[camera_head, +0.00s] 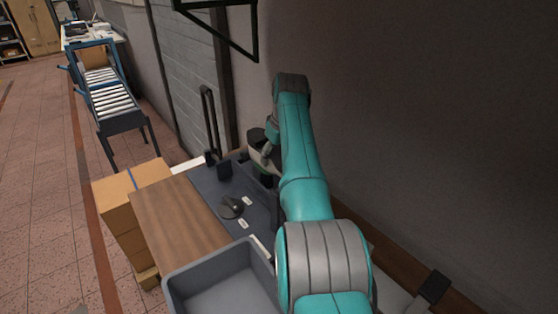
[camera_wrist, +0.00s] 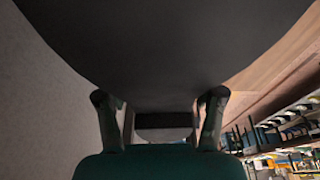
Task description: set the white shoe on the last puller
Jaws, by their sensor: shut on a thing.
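My gripper (camera_wrist: 160,106) shows in the wrist view with a finger at each side of a large, smooth, rounded shape. I take this shape to be the white shoe (camera_wrist: 165,45); it looks dark grey in shadow and fills the top of that view. In the head view my teal arm reaches toward the wall and hides most of the gripper. A small dark and pale form (camera_head: 259,152) shows just left of the arm's end, above the dark bench plate. I cannot tell for certain which fixture there is the last puller.
The dark plate (camera_head: 205,191) carries black upright blocks (camera_head: 224,171) and a dark knob-like part (camera_head: 232,207). A tall black loop (camera_head: 211,125) stands behind. A grey bin (camera_head: 225,286) is at the front, a wooden top (camera_head: 180,222) and cartons (camera_head: 120,205) at left. The wall is close right.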

